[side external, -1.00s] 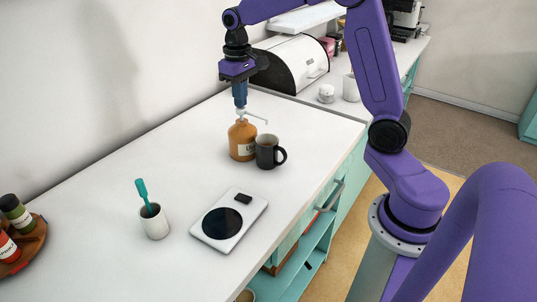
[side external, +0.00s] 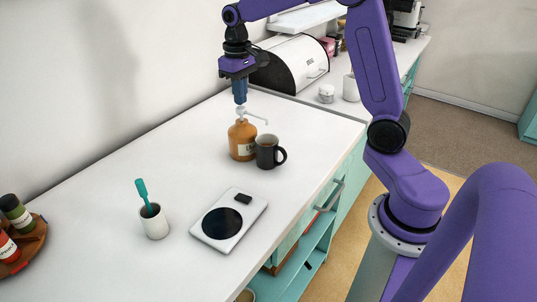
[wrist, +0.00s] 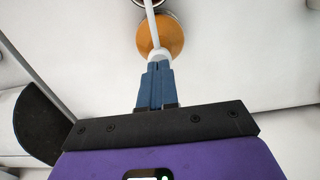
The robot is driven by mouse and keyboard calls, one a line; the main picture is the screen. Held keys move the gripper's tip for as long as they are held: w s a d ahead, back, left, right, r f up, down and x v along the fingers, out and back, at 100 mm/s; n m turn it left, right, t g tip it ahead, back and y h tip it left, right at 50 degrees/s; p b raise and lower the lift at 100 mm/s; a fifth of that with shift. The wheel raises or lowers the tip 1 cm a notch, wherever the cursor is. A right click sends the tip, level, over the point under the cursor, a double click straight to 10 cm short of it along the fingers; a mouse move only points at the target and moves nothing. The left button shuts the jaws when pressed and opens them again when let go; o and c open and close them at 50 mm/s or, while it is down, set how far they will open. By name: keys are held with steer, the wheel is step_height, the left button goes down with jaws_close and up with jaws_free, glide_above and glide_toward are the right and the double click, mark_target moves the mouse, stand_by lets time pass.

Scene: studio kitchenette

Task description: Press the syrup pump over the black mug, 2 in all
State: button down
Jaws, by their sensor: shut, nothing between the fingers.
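The orange-brown syrup bottle (side external: 242,141) stands upright on the white counter, with a pale pump head (side external: 241,112) on top. The pump's thin spout (side external: 257,117) reaches right, above the black mug (side external: 268,153), which stands close beside the bottle. My gripper (side external: 240,103) points down, shut and empty, its tips just above the pump head; whether they touch it is unclear. In the wrist view the blue fingers (wrist: 156,72) are together at the pump head, with the bottle (wrist: 161,38) beyond. The mug shows only as a dark rim at the top edge.
A white scale (side external: 229,220) with a black disc lies in front. Left of it stands a white cup (side external: 154,222) with a teal-handled tool. A round wooden tray (side external: 36,240) with jars sits far left. A bread bin (side external: 290,66) stands behind my gripper.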

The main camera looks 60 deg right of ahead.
steer(key=shift+f, duration=1.2)
steer(key=shift+r, duration=1.4)
step_height(320, 180, up, 6)
stand_by(0.4)
steer(key=shift+a, duration=0.1)
